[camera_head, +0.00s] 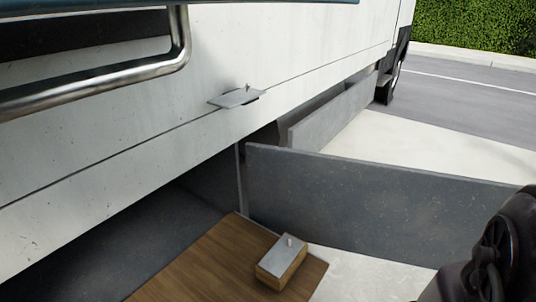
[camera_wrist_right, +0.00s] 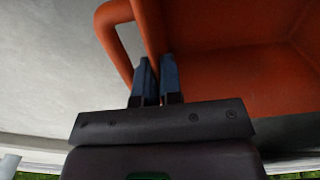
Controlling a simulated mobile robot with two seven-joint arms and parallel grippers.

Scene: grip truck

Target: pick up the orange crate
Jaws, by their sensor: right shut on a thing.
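The orange crate (camera_wrist_right: 240,80) fills the upper right of the right wrist view, with a loop-like handle (camera_wrist_right: 112,40) at its left. My right gripper (camera_wrist_right: 157,68) is shut on the crate's orange edge beside the handle, with its two dark fingers close together on either side. The rest of the crate is out of frame, and the head view does not show it. Part of my right arm shows at the lower right of the head view. My left gripper is in neither view.
A white truck side (camera_head: 200,100) with a steel tube (camera_head: 110,85) runs across the head view. A grey panel (camera_head: 370,200) stands in the middle. Below it lies a wooden board (camera_head: 215,265) with a small metal-topped block (camera_head: 282,262). Road and hedge are far right.

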